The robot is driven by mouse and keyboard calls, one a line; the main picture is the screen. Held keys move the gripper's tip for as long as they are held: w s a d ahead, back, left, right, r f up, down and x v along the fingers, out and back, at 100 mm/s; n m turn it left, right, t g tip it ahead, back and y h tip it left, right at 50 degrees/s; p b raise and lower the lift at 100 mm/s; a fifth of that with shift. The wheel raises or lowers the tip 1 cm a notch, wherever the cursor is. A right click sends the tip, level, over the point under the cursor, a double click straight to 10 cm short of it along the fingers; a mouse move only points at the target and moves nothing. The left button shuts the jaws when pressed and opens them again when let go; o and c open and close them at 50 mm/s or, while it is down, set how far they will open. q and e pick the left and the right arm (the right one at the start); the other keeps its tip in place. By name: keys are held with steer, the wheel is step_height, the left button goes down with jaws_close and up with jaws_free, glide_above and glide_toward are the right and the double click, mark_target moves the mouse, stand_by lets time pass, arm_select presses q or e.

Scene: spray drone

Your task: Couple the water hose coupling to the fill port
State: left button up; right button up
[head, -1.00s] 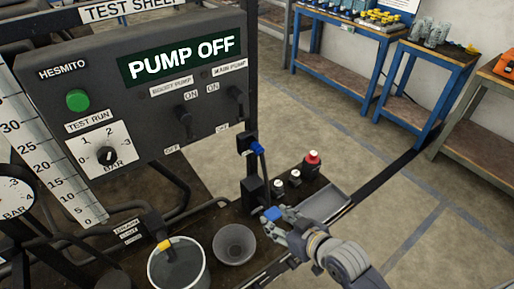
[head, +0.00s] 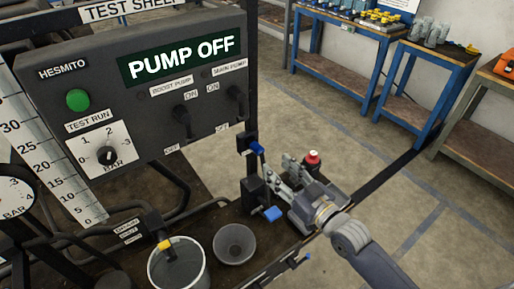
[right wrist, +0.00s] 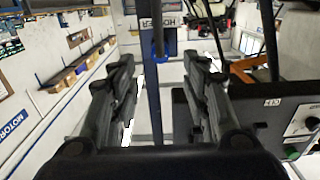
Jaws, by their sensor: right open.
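I cannot pick out the water hose coupling or the fill port with certainty. A blue piece (head: 272,213) sticks out low beside a black block (head: 252,188) on the bench. Above it, another blue piece (head: 257,148) sits on a black fitting by the upright post. My right gripper (head: 277,176) is open, just right of the post and above the lower blue piece. In the right wrist view its fingers (right wrist: 160,75) are apart with nothing gripped; a dark upright bar (right wrist: 158,30) shows beyond them. My left gripper is out of view.
The panel (head: 150,75) reads PUMP OFF. A grey bucket (head: 203,270) and a grey bowl (head: 234,258) stand at the front. A red-capped bottle (head: 313,158) stands behind my right gripper. Blue workbenches (head: 345,70) stand far back, with open floor before them.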

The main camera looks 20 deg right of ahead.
mark_target(261, 153)
steer(key=b+x, duration=0.1)
steer(key=x, duration=0.6)
steer(key=shift+x, duration=1)
stand_by(0.8)
steer(key=shift+f, duration=0.1)
jaws_close()
steer(key=shift+s, duration=0.15)
steer(key=shift+p+v, duration=1.3)
steer(key=shift+v, duration=1.55)
